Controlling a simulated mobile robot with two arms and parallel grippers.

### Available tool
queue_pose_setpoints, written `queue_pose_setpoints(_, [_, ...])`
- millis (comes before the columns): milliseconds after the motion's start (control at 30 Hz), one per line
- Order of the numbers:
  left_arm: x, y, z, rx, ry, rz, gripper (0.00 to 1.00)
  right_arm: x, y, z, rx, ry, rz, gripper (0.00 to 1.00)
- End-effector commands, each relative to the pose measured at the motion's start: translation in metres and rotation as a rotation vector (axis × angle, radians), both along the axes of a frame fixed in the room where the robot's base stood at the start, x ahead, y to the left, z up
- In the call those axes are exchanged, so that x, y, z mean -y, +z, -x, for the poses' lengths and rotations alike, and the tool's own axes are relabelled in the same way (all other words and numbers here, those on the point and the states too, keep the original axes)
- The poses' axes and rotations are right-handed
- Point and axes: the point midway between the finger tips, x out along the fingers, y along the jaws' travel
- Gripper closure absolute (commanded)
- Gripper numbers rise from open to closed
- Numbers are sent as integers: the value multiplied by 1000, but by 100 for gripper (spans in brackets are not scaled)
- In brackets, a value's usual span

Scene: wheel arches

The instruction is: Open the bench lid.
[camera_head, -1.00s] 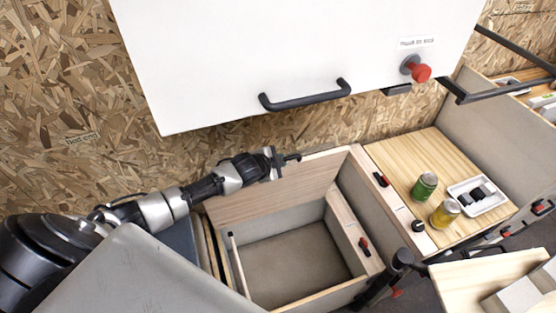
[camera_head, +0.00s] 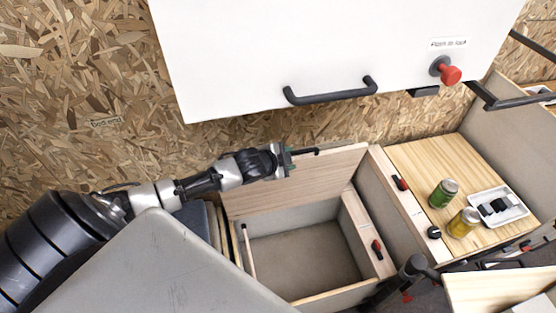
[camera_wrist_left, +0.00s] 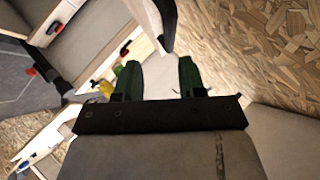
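The bench lid (camera_head: 265,193) is a light wood panel standing raised at the back of the bench in the head view. Below it the bench box (camera_head: 305,262) is open, and its grey floor and inner walls show. My left gripper (camera_head: 302,153) is at the lid's upper edge, on the wall side. I cannot tell whether it touches the lid. In the left wrist view its two green fingers (camera_wrist_left: 160,78) stand apart, with nothing clearly held between them. My right gripper is not in view.
A white overhead cabinet (camera_head: 320,50) with a black handle hangs above my left gripper. The chipboard wall (camera_head: 80,110) is behind. At right, a wooden counter (camera_head: 425,155) carries a green can (camera_head: 443,194), a yellow can (camera_head: 463,222) and a white tray (camera_head: 515,214).

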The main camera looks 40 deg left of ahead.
Motion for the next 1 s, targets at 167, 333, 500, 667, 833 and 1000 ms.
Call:
queue_pose_setpoints(167, [-4, 16, 27, -2, -1, -3, 60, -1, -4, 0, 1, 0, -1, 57])
queue_pose_setpoints(333, [-6, 25, 40, -1, 1, -2, 60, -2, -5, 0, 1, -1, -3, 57])
queue_pose_setpoints(500, [-7, 28, 43, 0, 1, -1, 60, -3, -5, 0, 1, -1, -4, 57])
queue_pose_setpoints(667, [-6, 28, 43, 0, 1, -1, 60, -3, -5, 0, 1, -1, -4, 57])
queue_pose_setpoints(833, [-6, 28, 42, 0, 1, -1, 60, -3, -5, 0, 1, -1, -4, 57])
queue_pose_setpoints(1000, [-2, 26, 46, -8, 5, 8, 60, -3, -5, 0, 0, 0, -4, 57])
